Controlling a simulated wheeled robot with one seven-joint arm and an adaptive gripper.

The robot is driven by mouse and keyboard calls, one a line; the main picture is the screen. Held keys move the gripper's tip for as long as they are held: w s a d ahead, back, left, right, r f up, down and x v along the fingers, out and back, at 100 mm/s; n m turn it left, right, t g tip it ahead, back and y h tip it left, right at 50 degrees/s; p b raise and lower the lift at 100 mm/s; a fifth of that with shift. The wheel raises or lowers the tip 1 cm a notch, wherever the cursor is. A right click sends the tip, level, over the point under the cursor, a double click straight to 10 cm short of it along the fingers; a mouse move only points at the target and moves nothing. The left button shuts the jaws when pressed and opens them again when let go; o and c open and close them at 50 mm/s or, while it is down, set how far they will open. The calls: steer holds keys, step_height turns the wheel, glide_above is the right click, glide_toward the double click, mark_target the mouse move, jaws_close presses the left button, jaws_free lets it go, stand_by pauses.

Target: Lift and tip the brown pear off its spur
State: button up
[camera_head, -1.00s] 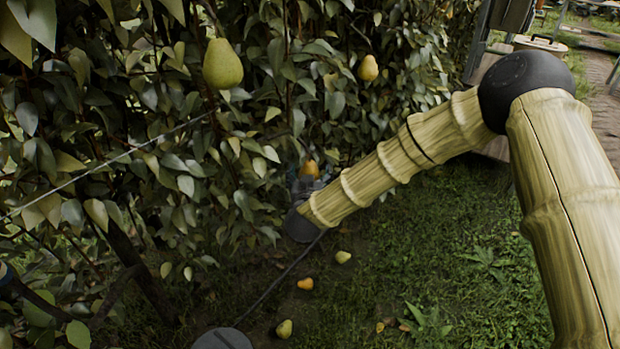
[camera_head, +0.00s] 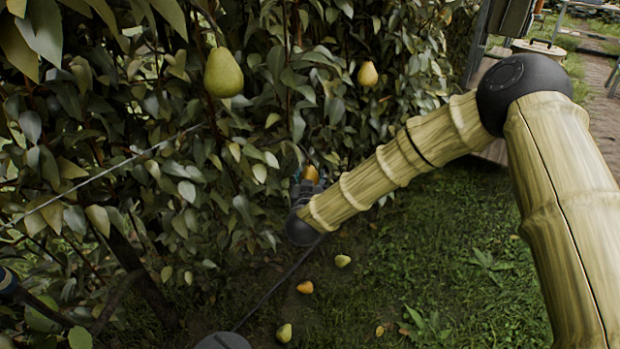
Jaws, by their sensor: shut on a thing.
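The brown pear (camera_head: 311,173) shows as a small orange-brown shape at the edge of the foliage, just above the dark wrist of my arm. My gripper (camera_head: 306,179) is at the pear and shut on it. The fingers are dark, small and partly hidden by the pear, the wrist and leaves. The spur and the pear's stem cannot be made out among the leaves.
A large green pear (camera_head: 223,73) hangs at upper left and a yellow pear (camera_head: 368,74) at upper centre. Fallen pears (camera_head: 343,261) (camera_head: 305,287) (camera_head: 284,333) lie on the ground. A wire (camera_head: 120,163) crosses the foliage. Grass at right is open.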

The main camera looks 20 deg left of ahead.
steer(key=shift+s+d+r+g+p, duration=0.25)
steer(key=shift+g+p, duration=0.35)
steer(key=shift+p, duration=0.95)
steer(key=shift+s+a+f, duration=0.1)
steer(key=shift+f, duration=0.15)
steer(key=shift+s+r+p, duration=0.15)
steer(key=shift+p, duration=0.55)
steer(key=shift+s+r+g+h+p, duration=0.1)
steer(key=shift+s+g+h+p, duration=0.2)
steer(key=shift+g+p, duration=0.75)
steer(key=shift+p, duration=0.6)
steer(key=shift+s+p, duration=0.1)
steer(key=shift+p, duration=0.3)
steer(key=shift+s+d+r+g+h+p, duration=0.15)
steer(key=shift+s+d+g+h+p, duration=0.2)
steer(key=shift+p, duration=1.35)
steer(key=shift+s+a, duration=0.1)
steer(key=shift+g+p, duration=0.3)
steer(key=shift+p, duration=0.3)
